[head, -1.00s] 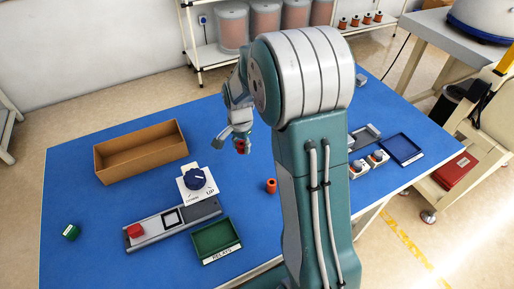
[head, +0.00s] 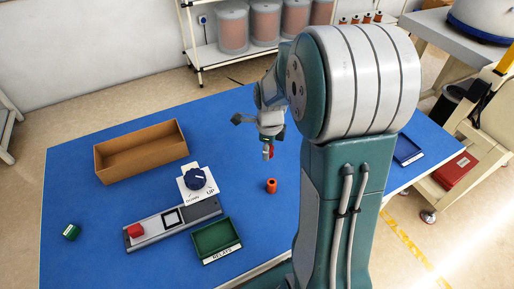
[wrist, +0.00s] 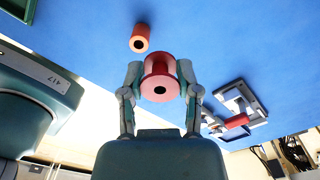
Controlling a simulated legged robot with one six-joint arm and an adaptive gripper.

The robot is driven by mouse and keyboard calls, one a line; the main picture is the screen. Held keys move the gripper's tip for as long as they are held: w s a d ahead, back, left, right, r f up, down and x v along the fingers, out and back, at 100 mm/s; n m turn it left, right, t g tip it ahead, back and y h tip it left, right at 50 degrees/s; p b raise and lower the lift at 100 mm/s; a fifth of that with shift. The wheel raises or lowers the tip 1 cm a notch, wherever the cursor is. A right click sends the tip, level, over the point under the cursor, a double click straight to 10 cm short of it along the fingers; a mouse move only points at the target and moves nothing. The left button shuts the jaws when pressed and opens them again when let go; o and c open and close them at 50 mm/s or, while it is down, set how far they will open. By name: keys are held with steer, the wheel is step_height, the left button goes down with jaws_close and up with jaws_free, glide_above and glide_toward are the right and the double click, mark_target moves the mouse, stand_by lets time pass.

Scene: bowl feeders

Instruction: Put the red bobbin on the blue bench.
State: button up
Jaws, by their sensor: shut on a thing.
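The red bobbin (wrist: 160,80) is held between the two fingers of my gripper (wrist: 160,88), its flange and dark centre hole facing the wrist camera. In the head view my gripper (head: 268,146) hangs over the blue bench (head: 90,235), with the red bobbin (head: 268,154) small and partly hidden under it. The bobbin looks clear of the bench top, though the exact gap is hard to tell. An orange-red spool (head: 271,186) stands on the bench just below the gripper in the picture; it also shows in the wrist view (wrist: 140,40).
A cardboard box (head: 140,155), a dial block (head: 196,180), a grey slide with a red knob (head: 136,231), a green relay tray (head: 213,240) and a green object (head: 71,232) lie left. A blue tray (head: 405,150) is right. My arm hides the bench between.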

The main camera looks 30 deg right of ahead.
steer(key=shift+s, duration=0.1)
steer(key=shift+a+f, duration=0.1)
steer(key=shift+a, duration=0.25)
glide_toward(224, 181)
steer(key=s+d+r, duration=0.1)
steer(key=s+d, duration=0.1)
steer(key=d, duration=0.2)
steer(key=a+f, duration=0.1)
steer(key=f, duration=0.1)
steer(key=w+a+f, duration=0.1)
steer(key=shift+w+a+f, duration=0.15)
steer(key=shift+a+f, duration=0.2)
steer(key=shift+f, duration=0.05)
steer(key=shift+w+a+f, duration=0.3)
steer(key=shift+a+f, duration=0.25)
steer(key=shift+f, duration=0.25)
steer(key=shift+a+f, duration=0.1)
steer(key=shift+f, duration=1.5)
steer(key=o, duration=0.9)
steer(key=shift+f, duration=0.1)
steer(key=shift+o, duration=0.2)
